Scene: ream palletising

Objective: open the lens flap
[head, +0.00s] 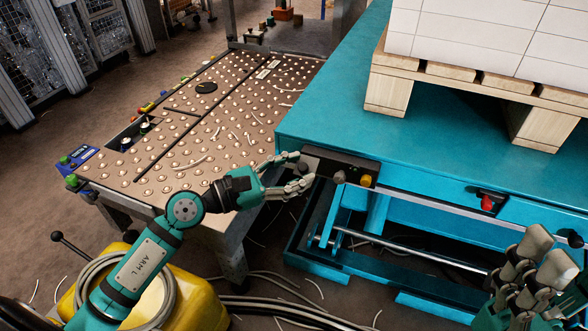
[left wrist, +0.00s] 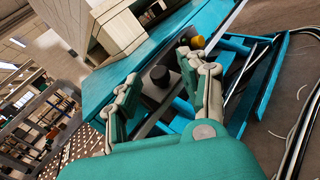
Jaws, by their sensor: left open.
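I cannot tell for certain which part is the lens flap. A dark control panel (head: 352,167) is set in the near left corner of the teal lift table (head: 330,118). My left gripper (head: 303,169) is open at the panel's left end. In the left wrist view, a black cap (left wrist: 160,75) shows between its spread fingers, with no clear contact; the yellow knob (left wrist: 197,42) is farther along. My right gripper (head: 535,265) is at the lower right, fingers partly overlapping.
A wooden pallet (head: 388,92) with white reams (head: 480,35) stands on the lift table. A ball-transfer table (head: 190,125) is at left. A red part (head: 487,203) sits on the lift table's edge. A yellow case (head: 195,300) and loose cables lie below.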

